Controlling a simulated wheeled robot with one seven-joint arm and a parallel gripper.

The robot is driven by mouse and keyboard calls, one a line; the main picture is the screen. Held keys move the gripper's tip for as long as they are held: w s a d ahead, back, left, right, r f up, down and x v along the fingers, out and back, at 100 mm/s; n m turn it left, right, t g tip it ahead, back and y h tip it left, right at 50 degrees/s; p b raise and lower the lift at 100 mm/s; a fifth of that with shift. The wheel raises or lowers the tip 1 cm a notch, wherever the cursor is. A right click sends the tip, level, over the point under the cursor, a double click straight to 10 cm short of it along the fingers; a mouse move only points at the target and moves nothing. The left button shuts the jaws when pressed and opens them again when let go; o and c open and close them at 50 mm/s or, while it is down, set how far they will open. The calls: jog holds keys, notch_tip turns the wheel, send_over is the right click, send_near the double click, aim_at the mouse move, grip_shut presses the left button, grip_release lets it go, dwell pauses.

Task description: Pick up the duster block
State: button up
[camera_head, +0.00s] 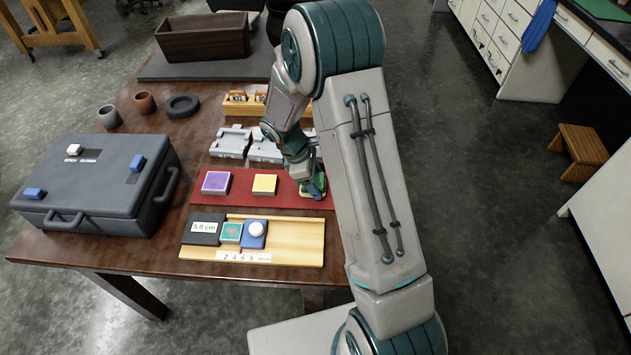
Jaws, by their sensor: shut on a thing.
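My gripper (308,178) is at the right end of the red mat (238,199), partly hidden by my arm. It is shut on a small green and yellow block (318,189), which seems to be the duster block. I cannot tell whether this block touches the mat or is just above it. A purple block (216,183) and a yellow block (265,184) sit on the mat to the left, apart from my gripper.
A wooden gauge board (300,243) with a 5.0 cm block lies in front of the mat. A dark grey case (100,190) stands left. Grey fixtures (231,142), a wooden rack (240,106) and a brown box (203,40) are behind.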

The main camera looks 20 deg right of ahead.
notch_tip(320, 180, up, 4)
jog(key=shift+w+r, duration=0.1)
jog(key=s+d+r, duration=0.5)
jog(key=s+r, duration=0.1)
jog(key=s, duration=0.4)
jog(key=shift+s+r, duration=0.2)
jog(key=shift+s, duration=0.2)
